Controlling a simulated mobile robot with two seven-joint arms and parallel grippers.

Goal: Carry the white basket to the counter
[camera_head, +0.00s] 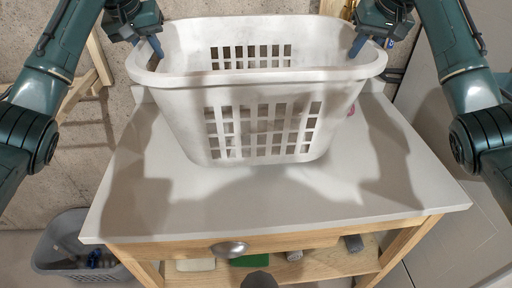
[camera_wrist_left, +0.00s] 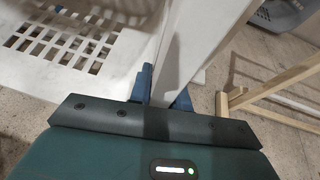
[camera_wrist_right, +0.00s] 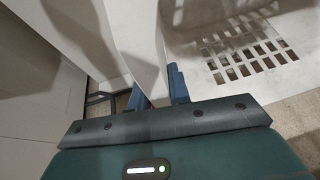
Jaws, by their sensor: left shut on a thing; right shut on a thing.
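The white basket (camera_head: 255,100) is upright and looks empty, with slotted walls, over the white top of the counter (camera_head: 270,205) in the head view. I cannot tell whether its base touches the top. My left gripper (camera_head: 156,48) is shut on the left part of the basket's rim. My right gripper (camera_head: 356,46) is shut on the right part of the rim. The left wrist view shows blue fingers (camera_wrist_left: 160,88) at the basket wall (camera_wrist_left: 75,55). The right wrist view shows blue fingers (camera_wrist_right: 160,90) at the basket wall (camera_wrist_right: 205,50).
A grey basket (camera_head: 80,250) stands on the floor at the lower left. The counter has a wooden front with a round knob (camera_head: 230,248) and a lower shelf (camera_head: 325,265) holding several small items. Wooden legs (camera_head: 95,75) stand at the upper left. The counter's front part is clear.

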